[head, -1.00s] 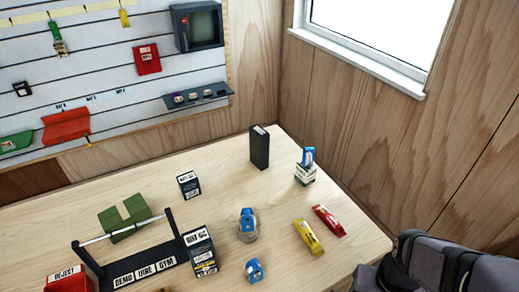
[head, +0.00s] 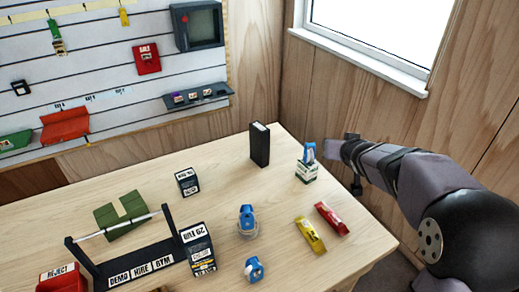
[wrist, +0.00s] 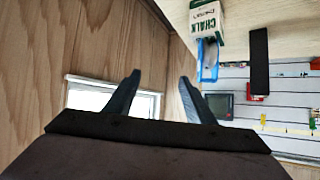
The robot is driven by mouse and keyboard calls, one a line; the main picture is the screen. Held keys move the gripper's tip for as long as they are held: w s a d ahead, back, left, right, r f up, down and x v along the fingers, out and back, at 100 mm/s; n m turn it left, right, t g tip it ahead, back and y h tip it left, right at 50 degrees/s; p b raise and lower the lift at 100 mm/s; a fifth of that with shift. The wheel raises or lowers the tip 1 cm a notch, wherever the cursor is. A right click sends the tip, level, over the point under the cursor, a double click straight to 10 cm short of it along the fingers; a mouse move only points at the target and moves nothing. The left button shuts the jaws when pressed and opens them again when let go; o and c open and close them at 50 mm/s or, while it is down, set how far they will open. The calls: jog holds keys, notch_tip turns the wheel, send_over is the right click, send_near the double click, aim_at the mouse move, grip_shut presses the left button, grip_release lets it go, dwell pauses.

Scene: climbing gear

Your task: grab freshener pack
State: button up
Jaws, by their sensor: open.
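No label naming a freshener pack is legible, so I cannot tell for sure which item it is. Small packs on the table include a yellow packet (head: 309,236), a red packet (head: 331,219), a dark labelled box (head: 187,182) and a larger dark labelled box (head: 199,249). My gripper (head: 347,163) is at the table's right side, just right of a chalk box (head: 306,172) with a blue device (head: 309,152) on top. In the wrist view my gripper (wrist: 160,78) is open with nothing between its fingers; the chalk box (wrist: 207,20) shows upper right.
A tall black box (head: 260,145) stands at the back of the table. A rack (head: 140,273), green folded item (head: 122,214), red reject bin (head: 64,278) and two blue devices (head: 247,218) (head: 254,269) are on it. A wood wall and window are close by.

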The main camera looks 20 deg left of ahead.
aim_at(257, 125)
jog(key=w+a+n+y+b, duration=0.1)
jog(key=a+n+y, duration=0.2)
jog(key=a, duration=0.5)
jog(key=w+a+r+n+y+b, duration=0.1)
jog(key=a+n+y, duration=0.2)
jog(key=a, duration=0.6)
jog(key=w+a+r+n+y+b, duration=0.1)
jog(key=a+n+y+b, duration=0.1)
jog(key=a+y, duration=0.4)
jog(key=shift+w+a+r+n+g, duration=0.15)
jog(key=shift+a+n+g, duration=0.1)
jog(key=shift+a, duration=0.45)
jog(key=shift+w+a+r+n+g, duration=0.15)
jog(key=shift+a+n, duration=0.1)
jog(key=shift+a, duration=0.45)
jog(key=shift+f, duration=1.6)
notch_tip(257, 125, down, 4)
jog(key=shift+d+p, duration=0.1)
jog(key=shift+p, duration=0.3)
jog(key=shift+x, duration=0.9)
jog(key=shift+w+a+r+p, duration=0.1)
jog(key=shift+w+a+p, duration=0.3)
jog(key=shift+a, duration=0.1)
jog(key=c, duration=1.2)
